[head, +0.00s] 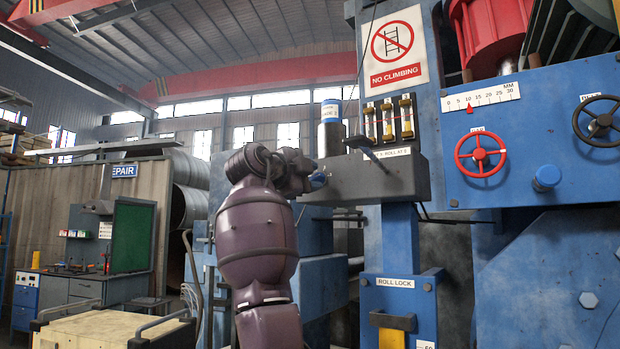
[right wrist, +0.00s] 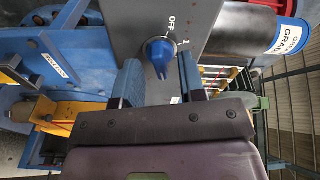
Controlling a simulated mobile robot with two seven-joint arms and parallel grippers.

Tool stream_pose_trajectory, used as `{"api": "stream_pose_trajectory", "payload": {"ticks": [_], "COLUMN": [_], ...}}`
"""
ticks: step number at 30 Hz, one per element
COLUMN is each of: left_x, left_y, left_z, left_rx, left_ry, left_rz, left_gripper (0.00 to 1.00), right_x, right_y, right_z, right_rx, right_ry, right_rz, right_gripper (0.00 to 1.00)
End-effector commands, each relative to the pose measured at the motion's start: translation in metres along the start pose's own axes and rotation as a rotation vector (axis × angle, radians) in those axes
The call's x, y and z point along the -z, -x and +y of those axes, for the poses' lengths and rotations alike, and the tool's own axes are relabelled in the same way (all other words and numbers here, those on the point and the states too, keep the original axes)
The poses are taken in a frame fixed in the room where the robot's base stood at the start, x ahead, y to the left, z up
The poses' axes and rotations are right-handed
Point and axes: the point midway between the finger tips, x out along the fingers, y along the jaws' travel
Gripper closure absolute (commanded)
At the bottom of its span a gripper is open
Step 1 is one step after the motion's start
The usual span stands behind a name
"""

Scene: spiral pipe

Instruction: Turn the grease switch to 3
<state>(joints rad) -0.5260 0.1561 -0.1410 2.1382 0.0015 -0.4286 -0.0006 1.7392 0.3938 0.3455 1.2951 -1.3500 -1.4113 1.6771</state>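The grease switch is a blue round knob (right wrist: 160,53) on the face of a grey box (right wrist: 215,30) in the right wrist view. The letters OFF and a 1 show beside the knob; other marks are hidden or unreadable, and I cannot tell exactly where it points. My right gripper (right wrist: 160,75) is open, with its two blue fingers on either side of the knob's near end and gaps visible. In the head view the knob (head: 319,179) shows small at the left end of the grey box (head: 385,183), beside my right gripper (head: 308,178). My left gripper is out of view.
A dark grease canister (head: 331,138) and yellow sight glasses (head: 388,120) stand on the box. A red handwheel (head: 480,154) and a black handwheel (head: 600,122) are to the right. The ROLL LOCK panel (head: 398,290) is below. A cart (head: 110,327) is at lower left.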

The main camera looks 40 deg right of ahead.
Motion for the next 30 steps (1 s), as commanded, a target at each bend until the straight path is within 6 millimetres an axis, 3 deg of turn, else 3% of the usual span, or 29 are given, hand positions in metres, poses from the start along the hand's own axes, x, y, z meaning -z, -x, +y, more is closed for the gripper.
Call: {"api": "stream_pose_trajectory", "payload": {"ticks": [5,18,24,30], "left_x": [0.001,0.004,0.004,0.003], "left_y": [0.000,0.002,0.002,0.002], "left_z": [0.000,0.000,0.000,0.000], "left_rx": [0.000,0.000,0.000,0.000], "left_ry": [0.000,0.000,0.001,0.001], "left_rz": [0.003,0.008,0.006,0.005], "left_gripper": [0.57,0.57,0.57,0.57], "right_x": [0.000,0.000,0.000,0.000], "right_y": [0.016,0.091,0.105,0.108], "right_z": [-0.001,-0.001,0.000,0.000], "right_rx": [0.002,0.001,-0.001,-0.001], "right_ry": [-0.002,0.000,0.000,0.000], "right_rz": [-0.002,-0.002,-0.001,0.000], "right_gripper": [0.63,0.63,0.63,0.63]}}
